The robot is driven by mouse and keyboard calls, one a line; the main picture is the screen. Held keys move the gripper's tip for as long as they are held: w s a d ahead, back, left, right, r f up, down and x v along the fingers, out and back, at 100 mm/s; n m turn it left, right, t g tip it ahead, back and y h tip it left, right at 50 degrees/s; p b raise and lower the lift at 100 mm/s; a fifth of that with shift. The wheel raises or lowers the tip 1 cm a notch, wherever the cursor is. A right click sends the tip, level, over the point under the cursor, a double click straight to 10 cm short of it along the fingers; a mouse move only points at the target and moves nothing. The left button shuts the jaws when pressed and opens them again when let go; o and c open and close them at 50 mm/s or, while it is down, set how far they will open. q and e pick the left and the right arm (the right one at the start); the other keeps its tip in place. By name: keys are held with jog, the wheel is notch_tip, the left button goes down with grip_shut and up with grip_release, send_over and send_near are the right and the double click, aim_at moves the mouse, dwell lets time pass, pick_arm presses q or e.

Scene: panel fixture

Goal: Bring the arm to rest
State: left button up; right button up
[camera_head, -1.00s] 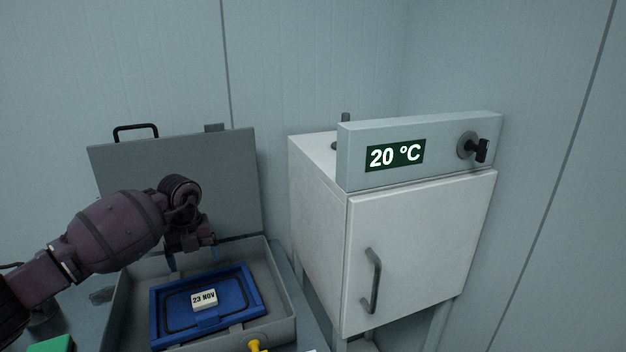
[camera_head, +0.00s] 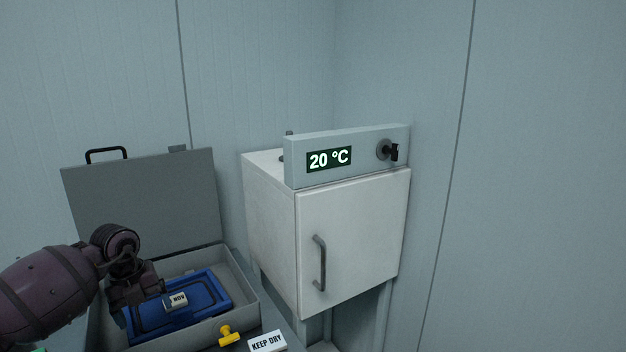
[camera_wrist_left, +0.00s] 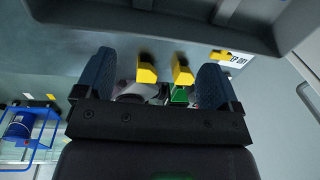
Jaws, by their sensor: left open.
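My left gripper (camera_head: 140,302) is open in front of the open grey case (camera_head: 247,297), near its left side in the head view. It covers part of a white block (camera_head: 175,302) with "NOV" showing, which lies on the blue tray (camera_head: 208,288) inside the case. In the left wrist view my left gripper (camera_wrist_left: 157,72) has its two blue fingers wide apart with nothing gripped. Yellow pieces (camera_wrist_left: 146,73) and a green piece (camera_wrist_left: 179,95) show beyond and between the fingers. My right gripper is not in view.
A white cabinet (camera_head: 350,240) with a shut door and a "20 °C" display (camera_head: 329,159) stands to the right. The raised case lid (camera_head: 140,200) is behind my gripper. A yellow piece (camera_head: 229,336) and a "KEEP DRY" label (camera_head: 267,342) are in front of the case.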

pick_arm(q)
jog(key=d+f+m+t+h, duration=0.1)
jog(key=d+f+h, duration=0.3)
jog(key=d, duration=0.5)
jog(key=s+d+r+n+t+h, duration=0.55)
jog(key=d+t+h, duration=0.4)
jog(key=d, duration=0.25)
jog(key=s+a+f+n+t+y, duration=0.2)
jog(key=s+a+n+y, duration=0.3)
jog(key=a+n+y, duration=0.4)
jog(key=s+a+f+n+t+y, duration=0.2)
jog(key=s+a+n+t+y, duration=0.15)
jog(key=n+y, duration=0.6)
jog(key=s+f+n+g+h, duration=0.25)
jog(key=s+f+g, duration=0.35)
jog(key=s, duration=0.6)
jog(key=s+f+n+g+h, duration=0.1)
jog(key=s+f+n+g, duration=0.3)
jog(key=s+g, duration=0.55)
jog(key=w+f+m+t, duration=0.1)
jog(key=w+f+t, duration=0.3)
jog(key=f+t, duration=0.5)
jog(key=shift+w+a+f+t, duration=0.2)
jog(key=shift+w+f+t, duration=0.15)
jog(key=shift+t, duration=0.3)
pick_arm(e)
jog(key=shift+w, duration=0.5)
